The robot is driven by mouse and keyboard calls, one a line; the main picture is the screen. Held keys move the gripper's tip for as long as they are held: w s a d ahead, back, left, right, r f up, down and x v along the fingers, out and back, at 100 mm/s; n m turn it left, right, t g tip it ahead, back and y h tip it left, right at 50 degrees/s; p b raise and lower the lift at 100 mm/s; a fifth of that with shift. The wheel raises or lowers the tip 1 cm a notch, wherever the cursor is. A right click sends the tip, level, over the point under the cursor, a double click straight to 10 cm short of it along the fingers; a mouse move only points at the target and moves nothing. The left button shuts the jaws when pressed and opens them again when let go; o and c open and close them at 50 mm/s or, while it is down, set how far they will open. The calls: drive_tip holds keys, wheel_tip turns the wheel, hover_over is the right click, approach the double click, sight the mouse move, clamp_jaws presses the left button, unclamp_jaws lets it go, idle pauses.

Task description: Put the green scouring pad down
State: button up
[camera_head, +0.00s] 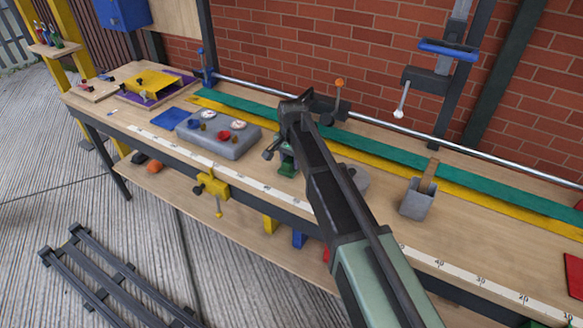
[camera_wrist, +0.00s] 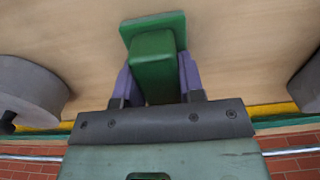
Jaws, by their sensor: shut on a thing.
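The green scouring pad (camera_wrist: 150,24) is a flat green plate with a thicker green block on it, in the upper middle of the wrist view. My gripper (camera_wrist: 156,64) is shut on it, with one purple finger at each side of the block. In the head view the pad (camera_head: 287,169) shows as a small green patch under the end of my arm, low over or on the wooden workbench (camera_head: 275,148). My gripper and arm partly cover it there. I cannot tell whether the pad touches the bench.
A grey block with knobs (camera_head: 218,134) stands left of my gripper. A round grey thing (camera_head: 355,177), partly behind my arm, and a grey box with a wooden piece (camera_head: 418,198) stand to the right. A white ruler strip (camera_head: 255,182) runs along the front edge. Bare wood surrounds the pad.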

drive_tip(key=shift+f, duration=0.1)
drive_tip(key=o, duration=0.8)
wheel_tip(320, 180, up, 13)
drive_tip(key=p, duration=1.2)
drive_tip(key=shift+f, duration=0.2)
